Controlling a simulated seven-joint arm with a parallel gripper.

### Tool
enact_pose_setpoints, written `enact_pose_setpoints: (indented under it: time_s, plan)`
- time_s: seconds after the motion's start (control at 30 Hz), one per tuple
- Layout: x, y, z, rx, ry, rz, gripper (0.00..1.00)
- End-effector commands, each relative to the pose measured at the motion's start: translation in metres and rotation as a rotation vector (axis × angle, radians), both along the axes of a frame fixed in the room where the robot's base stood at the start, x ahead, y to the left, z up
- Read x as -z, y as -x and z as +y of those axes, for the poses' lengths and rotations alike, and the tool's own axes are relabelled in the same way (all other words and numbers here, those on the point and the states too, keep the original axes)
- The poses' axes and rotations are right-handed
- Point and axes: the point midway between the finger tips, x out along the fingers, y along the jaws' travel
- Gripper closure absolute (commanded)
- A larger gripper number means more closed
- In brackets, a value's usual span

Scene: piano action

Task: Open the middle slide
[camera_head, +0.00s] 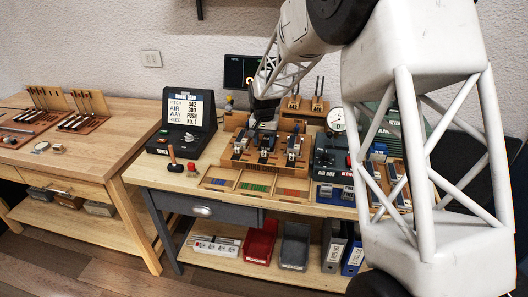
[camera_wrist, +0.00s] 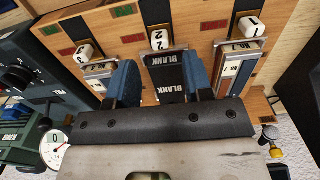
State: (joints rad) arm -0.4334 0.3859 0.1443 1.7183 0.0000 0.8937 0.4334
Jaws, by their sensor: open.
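The wooden piano-action block (camera_head: 262,163) stands on the workbench and carries three slides in a row. In the wrist view the middle slide (camera_wrist: 167,70) is dark, labelled BLANK, under a white tag numbered 2 (camera_wrist: 158,40). My gripper (camera_wrist: 161,75) has its two blue fingers apart, one on each side of this slide. I cannot tell whether they touch it. The slide by tag 3 (camera_wrist: 98,72) is left of the fingers; the slide by tag 1 (camera_wrist: 238,62) is right. In the head view my gripper (camera_head: 263,124) is above the block's middle.
A dark control box (camera_head: 331,155) with a gauge (camera_head: 337,119) stands right of the block. A display box (camera_head: 187,125) stands left, with a small mallet (camera_head: 174,158) before it. Trays with coloured strips (camera_head: 256,187) lie in front. My arm hides much of the right side.

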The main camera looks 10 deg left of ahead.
Motion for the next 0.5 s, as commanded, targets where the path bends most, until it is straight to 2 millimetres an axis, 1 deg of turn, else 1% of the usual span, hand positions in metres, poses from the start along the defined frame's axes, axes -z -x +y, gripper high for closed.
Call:
enact_pose_setpoints:
  time_s: [0.1,0.3,0.5]
  plan:
    - [0.015,0.0,0.0,0.0,0.0,0.001,0.53]
    - [0.038,0.0,0.0,0.0,0.0,0.0,0.53]
    - [0.05,0.0,0.0,0.0,0.0,0.0,0.53]
